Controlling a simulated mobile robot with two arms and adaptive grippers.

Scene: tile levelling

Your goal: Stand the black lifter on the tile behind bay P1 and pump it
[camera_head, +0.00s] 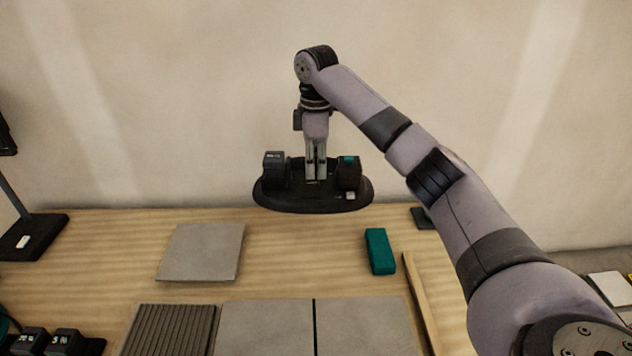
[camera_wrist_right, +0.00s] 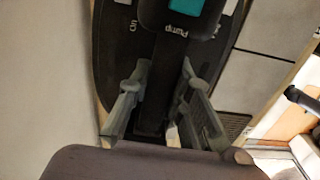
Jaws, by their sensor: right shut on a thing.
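The black lifter (camera_head: 272,203) has an oval base, a dark block at each end and a teal button on the right block. My right gripper (camera_head: 316,178) points down and is shut on its middle, between the blocks. The lifter appears level and held in the air near the bench's back edge. In the right wrist view, the lifter (camera_wrist_right: 108,45) shows a "Pump" label by the teal button, with my gripper's fingers (camera_wrist_right: 160,100) around its dark bar. A loose grey tile (camera_head: 203,252) lies on the bench to the left. No bay label P1 is readable. My left gripper is not in view.
Along the front lie a ribbed tile (camera_head: 170,330) and two smooth grey tiles (camera_head: 265,328) (camera_head: 365,328) with a dark seam between. A teal block (camera_head: 380,251) and wooden strip (camera_head: 420,305) are right. A black stand (camera_head: 30,240) and labelled blocks (camera_head: 48,341) are left.

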